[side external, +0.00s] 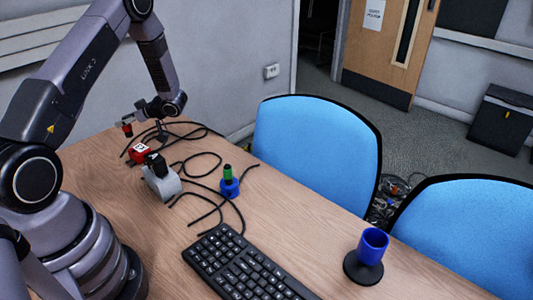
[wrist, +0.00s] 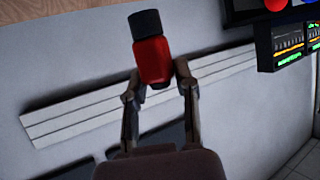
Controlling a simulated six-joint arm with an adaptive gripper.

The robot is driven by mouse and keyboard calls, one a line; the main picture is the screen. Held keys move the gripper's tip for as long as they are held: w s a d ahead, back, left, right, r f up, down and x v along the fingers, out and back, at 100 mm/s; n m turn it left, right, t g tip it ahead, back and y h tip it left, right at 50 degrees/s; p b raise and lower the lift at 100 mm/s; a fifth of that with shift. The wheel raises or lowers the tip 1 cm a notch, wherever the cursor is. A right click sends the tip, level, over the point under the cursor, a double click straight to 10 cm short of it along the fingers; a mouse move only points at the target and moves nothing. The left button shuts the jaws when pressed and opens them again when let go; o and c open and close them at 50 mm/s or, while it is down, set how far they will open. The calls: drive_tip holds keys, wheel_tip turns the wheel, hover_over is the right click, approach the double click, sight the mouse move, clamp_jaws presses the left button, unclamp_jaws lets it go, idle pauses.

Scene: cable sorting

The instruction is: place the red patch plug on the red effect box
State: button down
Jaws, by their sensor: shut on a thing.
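My gripper (wrist: 158,80) is shut on the red patch plug (wrist: 153,58), which has a dark cap, in the wrist view. In the side external view the gripper (side external: 129,121) holds the small red plug (side external: 127,130) above the far left of the table. The red effect box (side external: 141,151) sits on the table to the right of and below the plug in the picture. It is partly hidden by a black piece and a grey box in front of it. The plug is apart from the red box.
A grey box (side external: 162,184) with a black plug stands in front of the red box. A blue box (side external: 229,188) bears a green and black plug (side external: 227,173). Black cables (side external: 200,157) lie around them. A keyboard (side external: 245,265) and a blue cup (side external: 372,246) are nearer.

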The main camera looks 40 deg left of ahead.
drive_tip(key=a+f, duration=0.1)
drive_tip(key=w+f, duration=0.1)
drive_tip(key=w+a+f, duration=0.1)
drive_tip(key=f, duration=0.1)
drive_tip(key=shift+a, duration=0.3)
drive_tip(key=shift+w+f, duration=0.1)
drive_tip(key=shift+f, duration=1.5)
drive_tip(key=c, duration=0.8)
unclamp_jaws()
drive_tip(key=shift+f, duration=0.15)
